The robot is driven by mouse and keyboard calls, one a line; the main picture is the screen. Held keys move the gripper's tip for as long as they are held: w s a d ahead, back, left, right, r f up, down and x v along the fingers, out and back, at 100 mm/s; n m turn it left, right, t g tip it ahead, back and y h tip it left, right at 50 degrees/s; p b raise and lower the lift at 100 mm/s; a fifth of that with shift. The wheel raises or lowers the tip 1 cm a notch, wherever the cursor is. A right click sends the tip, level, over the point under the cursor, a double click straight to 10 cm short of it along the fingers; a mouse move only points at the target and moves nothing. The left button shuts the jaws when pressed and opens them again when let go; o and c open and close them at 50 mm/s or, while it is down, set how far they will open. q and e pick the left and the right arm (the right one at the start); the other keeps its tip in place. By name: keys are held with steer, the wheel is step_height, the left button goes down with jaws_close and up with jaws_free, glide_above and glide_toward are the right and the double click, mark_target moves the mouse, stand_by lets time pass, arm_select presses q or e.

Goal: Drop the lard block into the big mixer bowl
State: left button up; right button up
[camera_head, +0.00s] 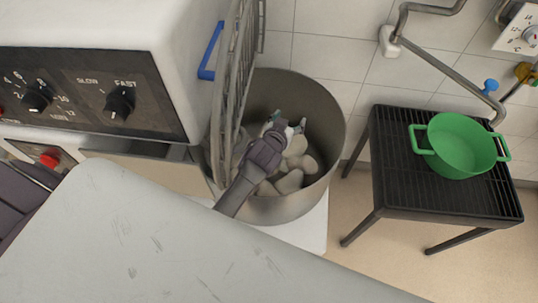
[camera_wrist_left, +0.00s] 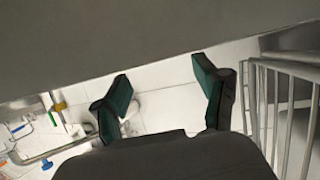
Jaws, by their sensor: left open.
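The big mixer bowl (camera_head: 328,108) is a grey metal bowl beneath the mixer, with several pale rounded lumps (camera_head: 290,181) inside. My left gripper (camera_head: 284,127) is over the bowl's opening in the head view, among or above the lumps; its exact height is unclear. In the left wrist view my left gripper (camera_wrist_left: 165,88) has its two green-padded fingers spread apart with nothing between them. I cannot pick out the lard block for certain among the pale shapes, which my gripper partly hides. My right gripper is not in view.
The mixer's wire guard (camera_head: 234,80) stands upright at the bowl's left, close to my left arm. The mixer's control panel (camera_head: 75,92) is at left. A green pot (camera_head: 462,143) stands on a dark rack (camera_head: 393,160) at right. Pipes and taps run along the tiled wall.

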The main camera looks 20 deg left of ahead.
arm_select(q)
steer(key=v, duration=1.2)
